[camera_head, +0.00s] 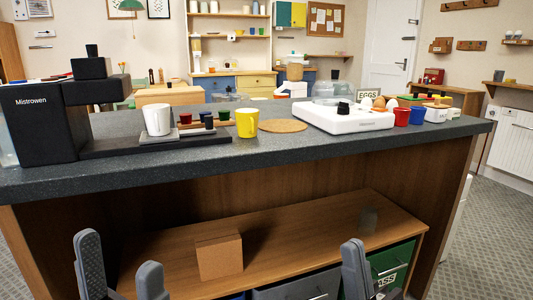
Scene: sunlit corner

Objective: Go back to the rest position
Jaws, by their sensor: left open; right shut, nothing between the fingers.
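My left gripper (119,256) is low in the head view at the left, with its two grey fingers apart and nothing between them. My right gripper (354,262) is low and right of the middle, its fingers together and empty. Both are in front of the counter's open lower shelf (290,250), below the dark worktop (230,160). Neither visibly touches anything. The lower parts of both grippers are cut off by the bottom edge of the picture.
A brown box (219,256) stands on the lower shelf between my grippers. A green bin (392,264) is behind my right gripper. The worktop holds a black Mistrowen machine (38,125), a white cup (157,119), a yellow cup (247,122) and a white appliance (335,118).

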